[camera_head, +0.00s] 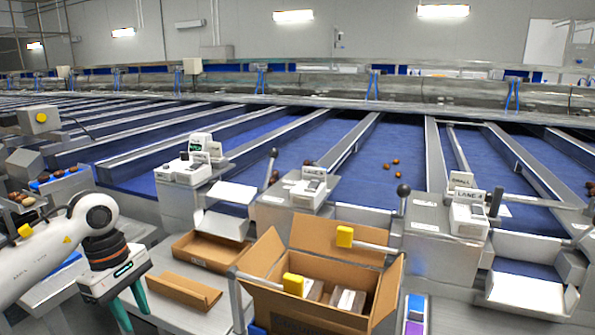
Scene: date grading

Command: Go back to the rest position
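My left gripper (133,318) hangs at the lower left, at the end of my white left arm (45,252). Its two green fingers point down and stand apart, with nothing visible between them. The tip of the nearer finger is close to the bottom edge of the picture. The fingers are left of a flat cardboard piece (183,291) and apart from the open carton. My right gripper and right arm are not in view.
An open cardboard carton (308,300) with packs inside stands at bottom centre. A shallow cardboard tray (207,252) lies behind the flat piece. Lane consoles with black-knobbed levers (403,190) stand ahead. A few dates (396,162) lie on a blue belt (385,145).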

